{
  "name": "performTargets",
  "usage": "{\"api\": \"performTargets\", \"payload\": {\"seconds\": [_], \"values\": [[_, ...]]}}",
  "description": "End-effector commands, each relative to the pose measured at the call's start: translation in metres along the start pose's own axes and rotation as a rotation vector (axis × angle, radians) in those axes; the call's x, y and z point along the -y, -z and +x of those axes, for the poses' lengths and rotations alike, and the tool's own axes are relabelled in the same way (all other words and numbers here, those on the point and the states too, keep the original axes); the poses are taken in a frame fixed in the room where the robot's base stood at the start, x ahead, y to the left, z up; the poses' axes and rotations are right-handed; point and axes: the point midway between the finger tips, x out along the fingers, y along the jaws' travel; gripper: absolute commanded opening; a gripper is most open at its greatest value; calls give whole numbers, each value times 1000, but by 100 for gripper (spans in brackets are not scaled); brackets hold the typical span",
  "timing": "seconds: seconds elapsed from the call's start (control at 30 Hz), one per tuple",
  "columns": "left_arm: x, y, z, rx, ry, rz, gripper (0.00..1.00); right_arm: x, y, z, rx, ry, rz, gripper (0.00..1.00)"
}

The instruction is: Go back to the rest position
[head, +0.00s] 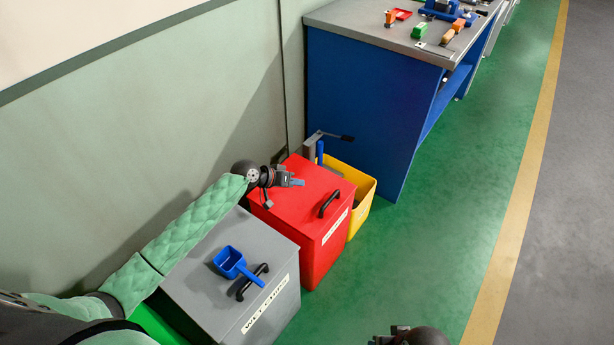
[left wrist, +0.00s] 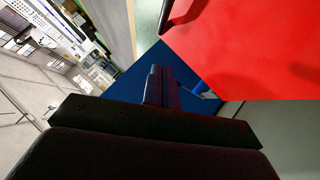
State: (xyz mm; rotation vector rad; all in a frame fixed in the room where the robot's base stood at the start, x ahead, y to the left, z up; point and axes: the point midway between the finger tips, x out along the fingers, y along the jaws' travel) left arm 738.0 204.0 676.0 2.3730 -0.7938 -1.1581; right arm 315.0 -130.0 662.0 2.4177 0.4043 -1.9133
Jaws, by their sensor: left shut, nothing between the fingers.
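My left arm reaches in from the left in the head view. My left gripper (head: 297,182) is shut and empty, above the red bin (head: 304,212) with a black handle on its lid. In the left wrist view the dark gripper fingers (left wrist: 160,84) are together, with the red lid (left wrist: 250,45) beside them. Part of my right arm's end (head: 400,335) shows at the bottom edge of the head view; its fingers cannot be made out clearly.
A grey bin (head: 205,289) holds a blue scoop (head: 236,264) on its lid, left of the red bin. A yellow bin (head: 362,187) stands behind the red one. A blue workbench (head: 356,97) with tools is at the back. The green floor (head: 410,250) at right is clear.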

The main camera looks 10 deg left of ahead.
Motion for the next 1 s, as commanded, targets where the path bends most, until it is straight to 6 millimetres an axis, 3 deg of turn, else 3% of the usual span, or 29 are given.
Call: {"api": "performTargets", "payload": {"seconds": [0.37,0.6,0.87,1.0], "values": [[1,-8,-3,39,6,18,0,0,0,1,-3,0,-5,53],[6,-25,-18,187,147,189,0,0,-3,1,14,-1,-6,53],[-26,-11,-53,245,326,391,0,-1,-4,-1,18,-5,-4,53],[-50,-23,-71,261,414,451,0,-2,-4,-2,22,-8,-1,53]]}}
